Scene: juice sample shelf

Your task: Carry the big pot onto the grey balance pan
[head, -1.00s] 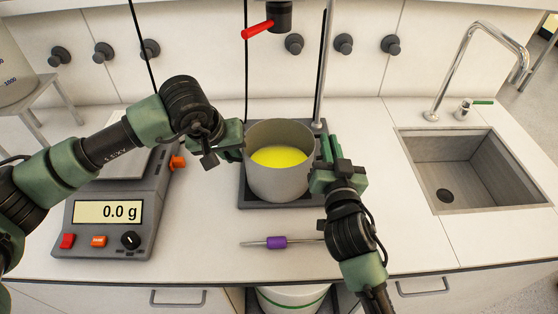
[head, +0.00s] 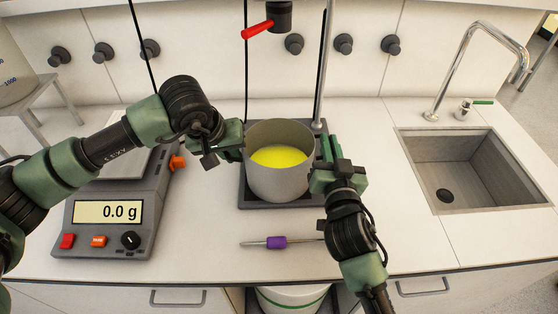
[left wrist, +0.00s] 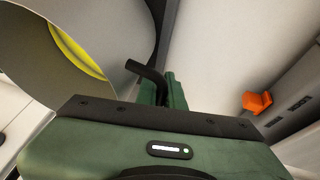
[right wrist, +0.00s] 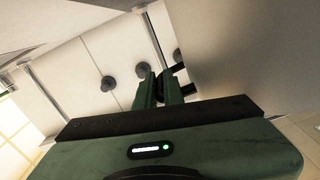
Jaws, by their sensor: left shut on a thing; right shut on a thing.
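The big pot (head: 280,178) is grey and holds yellow liquid. It stands upright on a dark grey base plate (head: 262,202) in the middle of the counter. My left gripper (head: 234,141) is shut on the pot's left handle; the dark handle (left wrist: 148,75) shows between the fingers in the left wrist view. My right gripper (head: 326,165) is shut on the pot at its right side, where a dark handle (right wrist: 178,83) shows by the fingers in the right wrist view. The balance (head: 112,208) at the left reads 0.0 g. Its pan (head: 122,163) is partly hidden by my left arm.
A purple-handled tool (head: 277,242) lies in front of the pot. A red tap lever (head: 257,30) is above and behind it. A metal rod (head: 323,70) rises behind. A sink (head: 468,170) is at the right.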

